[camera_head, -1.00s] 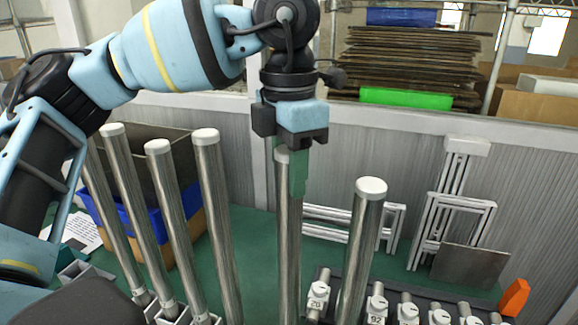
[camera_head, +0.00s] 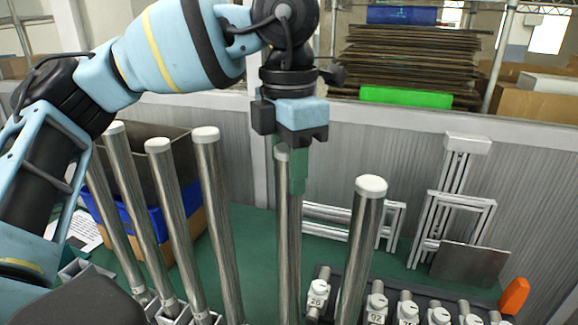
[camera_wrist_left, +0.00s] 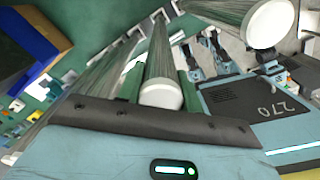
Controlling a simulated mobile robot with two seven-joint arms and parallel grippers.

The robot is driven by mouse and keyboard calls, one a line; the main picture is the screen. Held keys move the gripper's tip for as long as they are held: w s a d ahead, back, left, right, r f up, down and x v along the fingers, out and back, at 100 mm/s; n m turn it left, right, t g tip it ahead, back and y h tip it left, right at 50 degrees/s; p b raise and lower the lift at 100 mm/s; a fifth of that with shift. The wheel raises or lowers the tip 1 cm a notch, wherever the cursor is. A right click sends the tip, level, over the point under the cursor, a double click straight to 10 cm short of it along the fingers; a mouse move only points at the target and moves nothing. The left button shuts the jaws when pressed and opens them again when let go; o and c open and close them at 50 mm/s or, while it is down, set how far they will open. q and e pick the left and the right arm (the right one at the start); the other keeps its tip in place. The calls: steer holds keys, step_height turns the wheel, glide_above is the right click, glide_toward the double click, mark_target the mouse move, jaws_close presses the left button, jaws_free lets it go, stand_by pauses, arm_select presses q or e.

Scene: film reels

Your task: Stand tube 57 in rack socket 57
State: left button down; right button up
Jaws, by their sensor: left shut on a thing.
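My left gripper (camera_head: 290,160) points down and is shut on a long metal tube (camera_head: 287,230) with a pale cap, gripping it near its top; it stands about upright. No number is readable on this tube, and its lower end is out of frame. In the left wrist view, the held tube (camera_wrist_left: 162,60) runs away between the green fingers, white cap nearest. The rack (camera_head: 438,297) lies at the bottom right with a row of number labels; those in view seem to read 26, 92 and 75. Socket 57 cannot be made out. My right gripper is not in view.
Another capped tube (camera_head: 360,240) stands just right of the held one. Several tubes (camera_head: 168,215) stand in holders at the left, before a blue bin (camera_head: 152,222). Aluminium frames (camera_head: 452,215), a metal plate (camera_head: 468,262) and an orange piece (camera_head: 514,295) are at the right.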

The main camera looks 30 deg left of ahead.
arm_select(q)
steer(key=shift+f, duration=0.6)
stand_by(0.5)
steer(key=c, duration=1.2)
jaws_free()
steer(key=shift+r, duration=5.45)
